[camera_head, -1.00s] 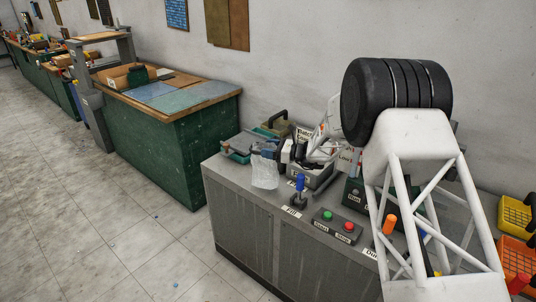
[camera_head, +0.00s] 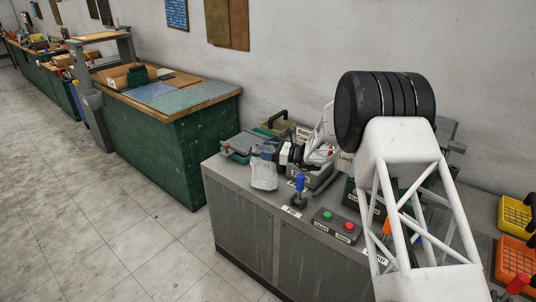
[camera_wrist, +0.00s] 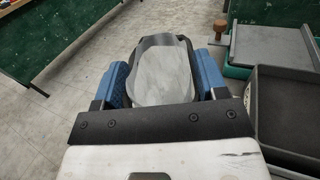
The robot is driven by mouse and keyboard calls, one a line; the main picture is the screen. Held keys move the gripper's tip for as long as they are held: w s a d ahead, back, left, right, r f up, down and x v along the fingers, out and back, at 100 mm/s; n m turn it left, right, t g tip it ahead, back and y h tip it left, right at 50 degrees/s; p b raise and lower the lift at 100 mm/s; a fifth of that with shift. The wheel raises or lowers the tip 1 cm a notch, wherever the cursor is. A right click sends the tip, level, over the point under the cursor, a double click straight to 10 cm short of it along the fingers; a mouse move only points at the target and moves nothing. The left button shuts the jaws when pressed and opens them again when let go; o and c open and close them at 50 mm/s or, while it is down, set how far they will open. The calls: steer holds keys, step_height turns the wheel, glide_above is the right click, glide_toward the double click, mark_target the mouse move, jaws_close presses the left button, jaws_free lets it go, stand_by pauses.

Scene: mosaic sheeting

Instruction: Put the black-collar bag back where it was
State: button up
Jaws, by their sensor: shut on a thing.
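The black-collar bag (camera_wrist: 160,78) is between the blue fingers of my gripper (camera_wrist: 164,80) in the wrist view. Its dark collar curves around the top, and a pale grey body shows below it. My gripper is shut on the bag. In the head view the pale, translucent bag (camera_head: 264,176) hangs below my gripper (camera_head: 266,152), at the left front edge of the grey cabinet (camera_head: 240,215). The bag's lower end is hidden in the wrist view.
A teal-edged tray (camera_wrist: 270,45) and a dark bin (camera_wrist: 285,75) lie right of the bag. A lever with a blue knob (camera_head: 300,183) and a box with green and red buttons (camera_head: 338,226) stand on the cabinet. Open floor lies left, with a green bench (camera_head: 175,150) beyond.

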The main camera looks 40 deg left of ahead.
steer(key=shift+f, duration=0.7)
steer(key=o, duration=1.6)
steer(key=shift+v, duration=3.75)
steer(key=shift+r, duration=0.2)
